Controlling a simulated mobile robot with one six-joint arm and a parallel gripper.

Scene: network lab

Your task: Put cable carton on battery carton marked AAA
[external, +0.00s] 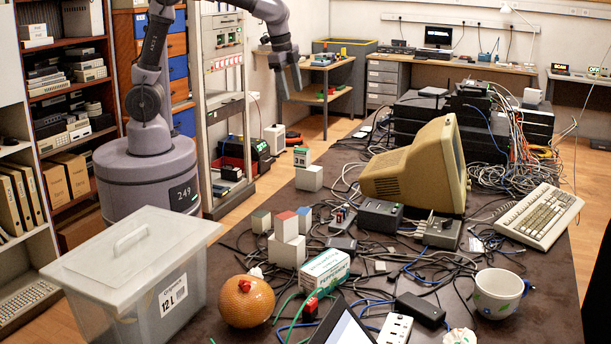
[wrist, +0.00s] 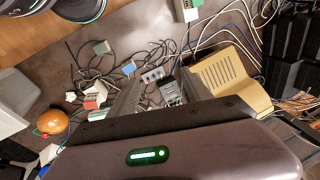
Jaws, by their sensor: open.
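My gripper (external: 290,88) is open and empty, high above the far left part of the dark table. Its two grey fingers also show in the wrist view (wrist: 162,78), with the tabletop well below them. A small carton with a green and white label (external: 301,157) stands on a plain pale box (external: 309,179); its print is too small to read. Pale boxes with grey (external: 261,221), red (external: 286,226) and blue (external: 304,218) tops stand nearer the front. A white and green carton (external: 325,272) lies tilted in front of them. I cannot tell which are the cable and AAA cartons.
A beige monitor (external: 408,172), a keyboard (external: 538,215) and tangled cables crowd the right of the table. An orange ball (external: 246,301), a mug (external: 498,293) and a power strip (external: 395,329) are in front. A lidded plastic bin (external: 135,275) stands at the left.

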